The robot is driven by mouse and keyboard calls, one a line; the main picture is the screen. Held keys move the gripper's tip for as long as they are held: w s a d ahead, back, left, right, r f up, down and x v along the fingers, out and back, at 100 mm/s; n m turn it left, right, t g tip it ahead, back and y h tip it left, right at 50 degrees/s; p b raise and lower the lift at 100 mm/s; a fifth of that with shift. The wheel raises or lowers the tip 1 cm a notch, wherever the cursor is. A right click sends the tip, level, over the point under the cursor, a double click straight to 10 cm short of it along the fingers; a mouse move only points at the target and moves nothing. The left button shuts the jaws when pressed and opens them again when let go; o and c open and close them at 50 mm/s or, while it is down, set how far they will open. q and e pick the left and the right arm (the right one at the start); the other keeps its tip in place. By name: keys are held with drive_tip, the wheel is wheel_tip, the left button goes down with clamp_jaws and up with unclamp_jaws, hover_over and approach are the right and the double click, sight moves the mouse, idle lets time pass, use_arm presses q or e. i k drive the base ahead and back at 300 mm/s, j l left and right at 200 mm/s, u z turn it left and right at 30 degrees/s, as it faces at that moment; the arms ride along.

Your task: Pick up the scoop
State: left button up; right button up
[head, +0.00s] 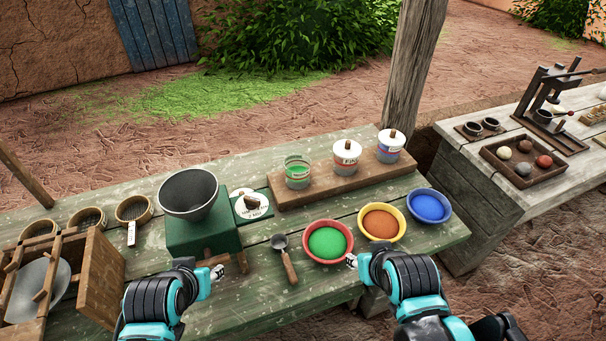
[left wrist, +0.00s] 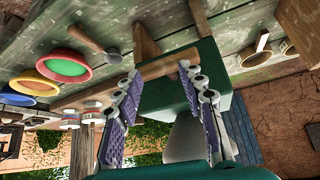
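The scoop (head: 289,266) lies on the green worn table between the green box and the red bowl. It has a dark metal cup and a wooden handle pointing to the table's front edge. It also shows in the left wrist view (left wrist: 92,38). My left gripper (head: 216,273) is left of the scoop, by the front of the green box. In the left wrist view its fingers (left wrist: 160,75) are spread with nothing held between them; a wooden bar of the box shows beyond. My right gripper (head: 352,261) is right of the scoop, near the red bowl; its opening is unclear.
Red (head: 327,241), yellow (head: 382,222) and blue (head: 429,206) bowls of powder stand right of the scoop. The green box (head: 190,236) carries a dark hopper (head: 188,194). Jars (head: 298,173) stand on a board (head: 322,189) behind. A wooden frame (head: 101,267) is at left.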

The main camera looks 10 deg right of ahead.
sight(279, 241)
drive_tip(key=k+j+u, duration=0.1)
drive_tip(key=k+u, duration=0.15)
drive_tip(key=u, duration=0.2)
drive_tip(key=k+j+u, duration=0.2)
drive_tip(key=u, duration=0.3)
drive_tip(key=k+j, duration=0.05)
